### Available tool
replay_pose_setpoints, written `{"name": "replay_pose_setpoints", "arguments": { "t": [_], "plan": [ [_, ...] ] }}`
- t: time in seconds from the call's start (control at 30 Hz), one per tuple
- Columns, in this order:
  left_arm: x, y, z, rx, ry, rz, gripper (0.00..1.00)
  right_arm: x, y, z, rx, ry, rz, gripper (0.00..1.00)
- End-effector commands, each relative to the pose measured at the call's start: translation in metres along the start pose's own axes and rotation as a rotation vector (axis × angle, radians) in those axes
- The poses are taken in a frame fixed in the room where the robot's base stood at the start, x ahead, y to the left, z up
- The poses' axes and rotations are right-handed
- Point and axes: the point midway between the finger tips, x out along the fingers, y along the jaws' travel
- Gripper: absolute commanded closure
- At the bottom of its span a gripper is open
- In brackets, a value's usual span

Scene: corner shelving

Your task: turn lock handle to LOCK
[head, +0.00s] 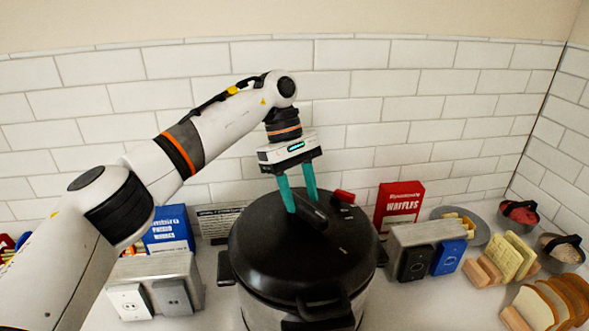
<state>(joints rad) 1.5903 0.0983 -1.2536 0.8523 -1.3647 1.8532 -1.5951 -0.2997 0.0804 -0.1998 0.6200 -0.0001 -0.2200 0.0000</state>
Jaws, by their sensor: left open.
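A large black pressure cooker (272,245) with a dark lid stands on the counter at centre. A dark bar-shaped lock handle (317,217) sits on top of the lid, partly hidden by my fingers. A red piece (344,196) shows at the lid's far right edge. My left gripper (302,206) points down from above with its teal fingers apart. Its fingertips are at the handle, seemingly one on each side; I cannot tell whether they touch it. Small light marks on the lid are too small to read. My right gripper is not in view.
Metal outlet boxes stand left (185,270) and right (403,236) of the cooker. A blue box (168,230) and a red box (399,203) stand behind them. Bread slices in wooden holders (485,271), a plate (477,229) and bowls (561,252) fill the right. A tiled wall closes the back.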

Motion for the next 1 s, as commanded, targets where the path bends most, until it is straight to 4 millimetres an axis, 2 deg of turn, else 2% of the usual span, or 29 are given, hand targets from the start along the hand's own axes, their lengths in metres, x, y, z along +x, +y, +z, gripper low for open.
{"name": "replay_pose_setpoints", "arguments": {
  "t": [0.2,0.33,0.5,0.57,0.73,1.0],
  "plan": [
    [-0.040,-0.001,-0.001,-0.001,-0.003,-0.003,0.56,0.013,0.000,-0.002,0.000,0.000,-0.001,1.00],
    [-0.065,-0.001,-0.001,-0.002,-0.002,-0.003,0.56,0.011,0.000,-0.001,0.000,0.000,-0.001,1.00],
    [-0.091,-0.001,-0.003,-0.001,-0.001,-0.001,0.56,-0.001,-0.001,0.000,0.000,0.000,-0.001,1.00],
    [-0.101,0.000,-0.003,-0.001,-0.001,0.001,0.56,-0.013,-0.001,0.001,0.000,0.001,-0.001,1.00],
    [-0.111,0.000,-0.002,0.001,0.000,0.001,0.56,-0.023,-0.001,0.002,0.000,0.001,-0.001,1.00],
    [-0.111,0.000,0.000,0.003,0.000,0.000,0.56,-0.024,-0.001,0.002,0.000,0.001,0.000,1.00]
  ]
}}
